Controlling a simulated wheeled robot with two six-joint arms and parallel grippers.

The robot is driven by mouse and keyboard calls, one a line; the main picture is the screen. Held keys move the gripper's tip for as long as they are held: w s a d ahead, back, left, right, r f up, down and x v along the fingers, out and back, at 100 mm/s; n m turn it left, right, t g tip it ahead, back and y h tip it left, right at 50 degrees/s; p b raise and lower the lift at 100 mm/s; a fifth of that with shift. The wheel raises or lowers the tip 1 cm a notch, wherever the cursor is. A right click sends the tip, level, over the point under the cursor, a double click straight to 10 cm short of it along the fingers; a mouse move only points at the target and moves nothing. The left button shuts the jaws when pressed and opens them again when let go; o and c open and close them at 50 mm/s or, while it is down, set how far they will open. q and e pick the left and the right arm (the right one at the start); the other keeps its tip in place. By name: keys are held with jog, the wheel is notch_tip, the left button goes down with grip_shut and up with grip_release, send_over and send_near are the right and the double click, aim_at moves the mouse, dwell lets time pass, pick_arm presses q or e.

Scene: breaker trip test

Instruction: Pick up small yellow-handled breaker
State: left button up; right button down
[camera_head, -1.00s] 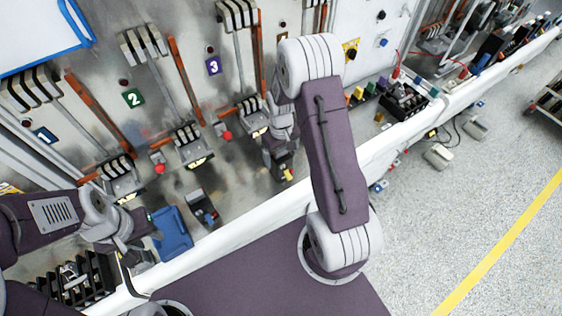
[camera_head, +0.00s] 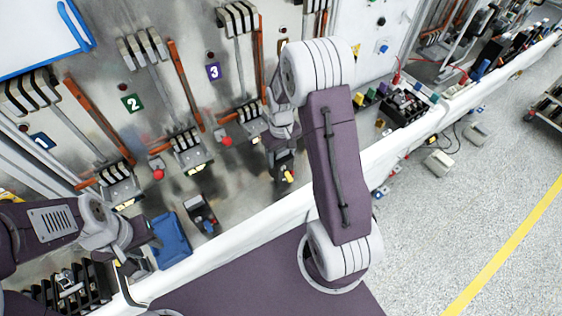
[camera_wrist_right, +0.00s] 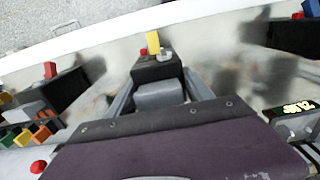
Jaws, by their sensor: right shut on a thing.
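The small yellow-handled breaker (camera_head: 286,166) is a dark block with a yellow lever, near the front of the metal bench. It also shows in the right wrist view (camera_wrist_right: 156,68), where its yellow lever stands upright beside a small red part. My right gripper (camera_head: 283,148) is above the breaker in the head view. In the right wrist view its two fingers (camera_wrist_right: 158,90) are on either side of the breaker's body and shut on it. My left gripper (camera_head: 140,258) is at the lower left, near a blue bin; its fingertips are hard to make out.
A blue-handled breaker (camera_head: 202,214) stands to the left, beside the blue bin (camera_head: 172,240). Switch panels with labels 1, 2 and 3 (camera_head: 213,72) and orange bars line the back. A black rack (camera_head: 68,288) is at lower left. A white rail (camera_head: 240,233) edges the bench.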

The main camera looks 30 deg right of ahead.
jog(key=s+d+r+b, duration=0.3)
jog(key=s+d+r, duration=0.2)
jog(key=d+r, duration=0.3)
jog(key=shift+s+d, duration=0.25)
jog(key=shift+d, duration=0.95)
jog(key=shift+r, duration=0.1)
